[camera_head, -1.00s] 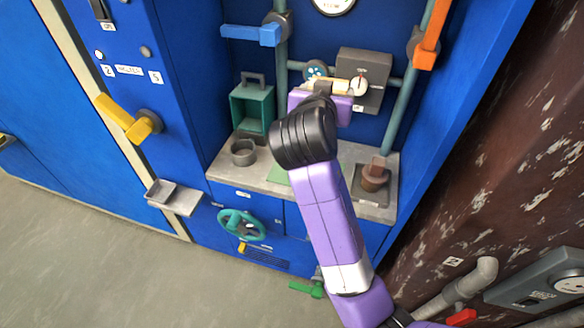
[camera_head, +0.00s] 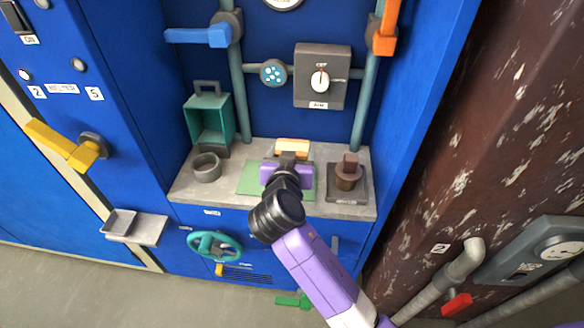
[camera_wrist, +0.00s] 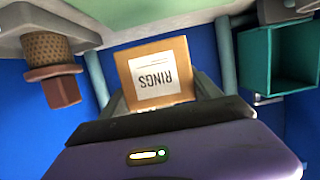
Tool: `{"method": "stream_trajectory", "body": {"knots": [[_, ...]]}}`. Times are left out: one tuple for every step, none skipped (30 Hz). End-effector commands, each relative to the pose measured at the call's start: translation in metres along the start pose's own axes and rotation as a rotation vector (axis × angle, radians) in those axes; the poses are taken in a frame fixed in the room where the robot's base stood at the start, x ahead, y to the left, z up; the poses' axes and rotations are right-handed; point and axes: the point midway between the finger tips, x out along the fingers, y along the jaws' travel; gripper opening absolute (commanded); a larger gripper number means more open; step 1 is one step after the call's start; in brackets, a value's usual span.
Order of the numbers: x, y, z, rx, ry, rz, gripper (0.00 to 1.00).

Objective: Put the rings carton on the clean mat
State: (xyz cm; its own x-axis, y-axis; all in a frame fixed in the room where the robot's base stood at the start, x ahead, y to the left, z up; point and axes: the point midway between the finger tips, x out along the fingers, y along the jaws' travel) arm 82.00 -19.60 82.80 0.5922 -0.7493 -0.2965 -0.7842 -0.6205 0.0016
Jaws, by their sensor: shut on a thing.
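The rings carton is a small tan box (camera_head: 292,146). In the wrist view the carton (camera_wrist: 155,85) shows a white label reading RINGS, upside down, between my fingers. My gripper (camera_head: 291,156) is shut on it and holds it over the back part of the grey worktop. The clean mat appears to be the flat green patch (camera_head: 250,180) on the worktop, partly hidden by my purple gripper body. The carton is at or just beyond the mat's back edge in the head view. I cannot tell whether it touches the surface.
A grey cup (camera_head: 206,168) and a teal open box (camera_head: 208,122) stand left of the mat. A brown plug-like object (camera_head: 348,172) sits on a dark plate (camera_head: 345,192) to the right. A grey dial box (camera_head: 321,77) and pipes are behind.

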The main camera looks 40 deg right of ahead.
Motion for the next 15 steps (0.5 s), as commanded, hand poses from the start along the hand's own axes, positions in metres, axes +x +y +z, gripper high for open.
{"method": "stream_trajectory", "body": {"knots": [[0.001, 0.0, 0.004, -0.001, 0.0, 0.0, 0.31], [0.002, 0.0, 0.005, 0.0, 0.001, 0.0, 0.31], [0.002, 0.0, 0.007, 0.0, 0.001, 0.0, 0.31], [0.003, 0.0, 0.009, -0.001, 0.001, 0.0, 0.31], [0.004, 0.0, 0.013, -0.002, 0.001, 0.0, 0.31], [0.006, 0.0, 0.018, -0.002, 0.0, 0.001, 0.31], [0.007, 0.0, 0.023, -0.002, -0.001, 0.001, 0.31], [0.009, 0.0, 0.028, -0.003, -0.001, 0.001, 0.31], [0.01, 0.0, 0.033, -0.002, -0.001, 0.0, 0.31], [0.012, 0.0, 0.037, -0.002, 0.0, 0.0, 0.31], [0.013, 0.0, 0.04, -0.002, 0.0, 0.001, 0.31], [0.014, 0.0, 0.044, -0.001, 0.001, 0.001, 0.31], [0.014, 0.0, 0.046, -0.001, 0.001, 0.001, 0.31], [0.015, 0.0, 0.047, -0.001, 0.001, 0.001, 0.31], [0.015, 0.0, 0.048, 0.0, 0.001, 0.0, 0.31]]}}
